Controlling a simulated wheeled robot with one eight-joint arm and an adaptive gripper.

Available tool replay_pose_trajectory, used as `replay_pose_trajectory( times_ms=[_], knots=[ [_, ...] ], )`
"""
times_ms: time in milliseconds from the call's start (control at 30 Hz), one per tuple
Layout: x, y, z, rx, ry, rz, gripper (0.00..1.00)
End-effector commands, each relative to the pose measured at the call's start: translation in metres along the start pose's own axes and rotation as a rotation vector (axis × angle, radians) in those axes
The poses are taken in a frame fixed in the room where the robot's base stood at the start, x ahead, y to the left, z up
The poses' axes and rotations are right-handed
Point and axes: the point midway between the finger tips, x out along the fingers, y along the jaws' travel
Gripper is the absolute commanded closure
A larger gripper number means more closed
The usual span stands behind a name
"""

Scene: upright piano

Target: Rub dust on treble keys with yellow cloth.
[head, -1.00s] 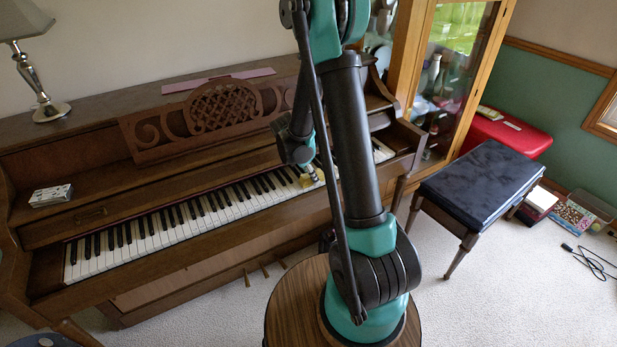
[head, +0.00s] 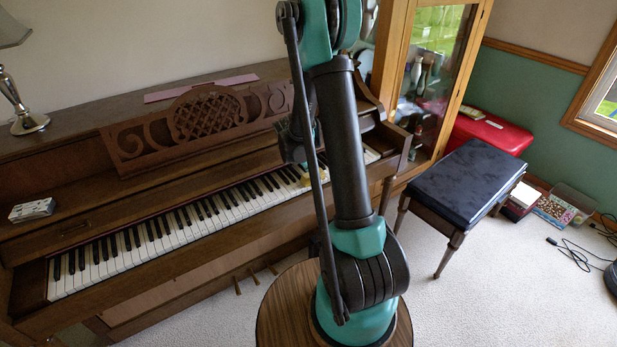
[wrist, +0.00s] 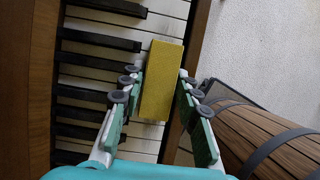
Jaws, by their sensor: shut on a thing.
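The yellow cloth (wrist: 162,80) looks like a flat, folded block in the wrist view. My gripper (wrist: 158,92) is shut on it, with fingers on both its long sides. The cloth lies over the white treble keys (wrist: 88,73), close to their front edge; I cannot tell whether it touches them. In the head view a small bit of yellow cloth (head: 304,180) shows at the right part of the keyboard (head: 200,222), beside my arm. My arm hides most of the gripper there. I cannot make out dust on the keys.
The dark wooden key rail (wrist: 203,30) runs along the key fronts. A padded bench (head: 468,180) stands right of the piano, before a glass cabinet (head: 425,75). A lamp (head: 22,100) and a small white box (head: 32,210) are on the piano. Carpet is clear in front of the bench.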

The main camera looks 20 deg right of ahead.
Motion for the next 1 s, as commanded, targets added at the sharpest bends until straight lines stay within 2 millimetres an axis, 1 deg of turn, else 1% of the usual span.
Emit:
replay_pose_trajectory(
  times_ms=[167, 500, 767, 1000],
  knots=[
    [0.003, 0.000, 0.005, 0.001, 0.000, 0.000, 0.91],
    [0.015, 0.000, 0.028, 0.002, 0.000, -0.001, 0.91],
    [0.018, -0.001, 0.036, 0.003, -0.001, -0.002, 0.91],
    [0.025, -0.001, 0.054, 0.004, -0.001, -0.002, 0.91]
  ],
)
